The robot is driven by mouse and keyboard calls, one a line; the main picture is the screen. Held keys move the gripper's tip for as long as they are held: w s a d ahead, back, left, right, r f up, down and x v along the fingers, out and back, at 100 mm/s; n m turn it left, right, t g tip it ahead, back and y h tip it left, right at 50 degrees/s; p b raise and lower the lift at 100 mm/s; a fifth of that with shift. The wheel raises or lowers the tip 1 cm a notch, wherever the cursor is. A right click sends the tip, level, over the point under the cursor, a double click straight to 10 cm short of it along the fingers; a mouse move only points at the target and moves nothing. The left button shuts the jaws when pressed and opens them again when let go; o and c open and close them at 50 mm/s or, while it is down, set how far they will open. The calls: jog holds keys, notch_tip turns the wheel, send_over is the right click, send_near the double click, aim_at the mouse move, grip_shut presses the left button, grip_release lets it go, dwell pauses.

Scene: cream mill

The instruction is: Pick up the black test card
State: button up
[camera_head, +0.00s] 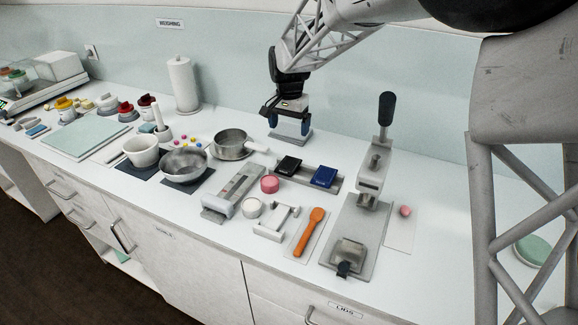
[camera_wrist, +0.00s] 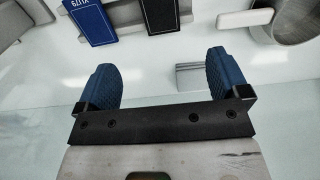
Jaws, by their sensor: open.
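The black test card (camera_head: 289,165) lies in a grey holder on the counter, just left of a blue card (camera_head: 325,176) in the same holder. In the wrist view the black card (camera_wrist: 160,14) shows at the top edge, partly cut off, with the blue card (camera_wrist: 92,20) to its left. My gripper (camera_head: 288,128) is open and empty, above the counter behind the holder. Its blue fingertips (camera_wrist: 165,80) stand wide apart, short of the black card and not touching it.
A metal pan (camera_head: 231,144) stands left of the holder, and it shows at the right of the wrist view (camera_wrist: 297,20). A lever press (camera_head: 370,180) stands to the right. A pink round piece (camera_head: 270,184) sits in front of the holder. A grey block (camera_head: 292,135) lies beneath my gripper.

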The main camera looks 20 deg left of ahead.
send_over(289, 164)
notch_tip(289, 164, down, 5)
jog(key=shift+f, duration=0.1)
jog(key=shift+f, duration=1.25)
jog(key=shift+w+f, duration=0.1)
jog(key=shift+f, duration=2.5)
jog(key=shift+f, duration=0.1)
jog(key=c, duration=1)
